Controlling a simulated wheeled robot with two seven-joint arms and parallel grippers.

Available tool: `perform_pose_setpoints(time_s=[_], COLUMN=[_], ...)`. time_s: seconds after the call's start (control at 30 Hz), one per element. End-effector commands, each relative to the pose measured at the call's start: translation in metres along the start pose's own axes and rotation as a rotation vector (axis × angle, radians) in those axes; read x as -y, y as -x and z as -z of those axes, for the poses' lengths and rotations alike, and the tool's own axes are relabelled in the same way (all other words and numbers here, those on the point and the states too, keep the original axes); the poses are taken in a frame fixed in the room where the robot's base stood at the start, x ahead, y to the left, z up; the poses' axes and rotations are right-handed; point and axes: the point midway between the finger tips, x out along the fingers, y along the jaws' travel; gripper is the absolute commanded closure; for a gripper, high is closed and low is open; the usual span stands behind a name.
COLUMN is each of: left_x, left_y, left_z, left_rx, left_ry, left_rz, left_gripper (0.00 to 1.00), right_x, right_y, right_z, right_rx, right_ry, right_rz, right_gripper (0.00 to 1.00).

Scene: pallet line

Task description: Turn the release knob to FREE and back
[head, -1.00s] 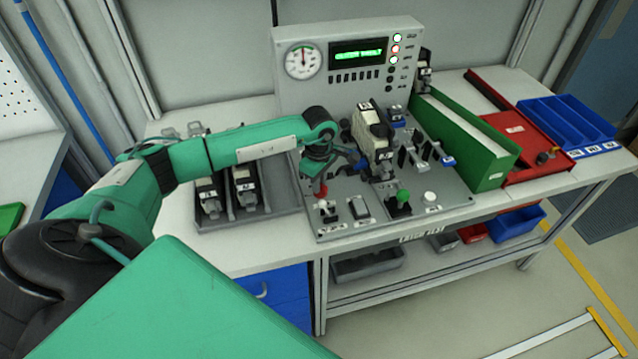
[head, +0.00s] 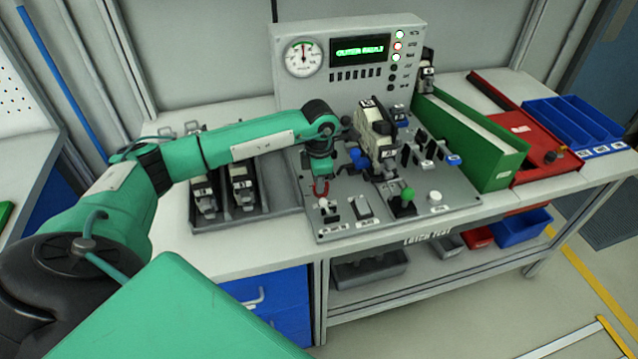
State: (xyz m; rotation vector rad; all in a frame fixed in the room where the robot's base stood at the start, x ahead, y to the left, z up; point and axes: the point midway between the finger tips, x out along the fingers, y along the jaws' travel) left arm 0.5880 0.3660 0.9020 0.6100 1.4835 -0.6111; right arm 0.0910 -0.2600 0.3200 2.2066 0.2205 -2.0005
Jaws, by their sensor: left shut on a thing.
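My left gripper (head: 320,183) points down over the front left of the grey control panel (head: 338,222). It is shut on a small part there, which I take to be the release knob. A white-topped switch (head: 324,204) stands just in front of the fingertips. My right gripper is not in view.
A latch unit (head: 378,130) stands on the panel right of my gripper, near blue knobs (head: 358,158). A green-knobbed lever (head: 407,195) is at the front. A gauge (head: 303,58) and lit display (head: 360,51) stand behind. A grey tray (head: 262,216) lies left.

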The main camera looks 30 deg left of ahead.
Motion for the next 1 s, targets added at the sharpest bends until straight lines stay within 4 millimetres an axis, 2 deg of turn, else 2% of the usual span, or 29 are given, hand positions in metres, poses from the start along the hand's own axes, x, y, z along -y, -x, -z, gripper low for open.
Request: perform_pose_setpoints(time_s=[0.1,0.3,0.73,0.77,0.83,0.87,1.0], left_x=[-0.0004,-0.0002,-0.0004,-0.0004,-0.0004,-0.0003,-0.0001], left_y=[0.0005,0.0010,0.0014,0.0014,0.0013,0.0012,0.0008], left_z=[-0.0001,-0.0001,-0.0002,-0.0002,-0.0002,-0.0001,-0.0001], left_rx=[0.001,0.001,0.002,0.002,0.001,0.001,0.001], left_ry=[0.043,0.083,0.092,0.092,0.091,0.091,0.090], left_rz=[-0.001,-0.001,-0.002,-0.002,-0.002,-0.002,-0.001], left_gripper=[1.00,1.00,1.00,0.82,0.68,0.64,0.64], right_x=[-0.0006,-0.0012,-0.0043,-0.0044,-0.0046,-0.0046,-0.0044], right_y=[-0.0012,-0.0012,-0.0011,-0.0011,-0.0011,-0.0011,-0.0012], right_z=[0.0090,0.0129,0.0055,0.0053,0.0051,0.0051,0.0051], right_rx=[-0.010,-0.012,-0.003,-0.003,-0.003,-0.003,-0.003], right_ry=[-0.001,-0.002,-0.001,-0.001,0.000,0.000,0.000], right_rz=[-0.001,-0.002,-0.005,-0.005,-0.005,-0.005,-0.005], right_gripper=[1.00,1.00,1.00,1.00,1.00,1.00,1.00])
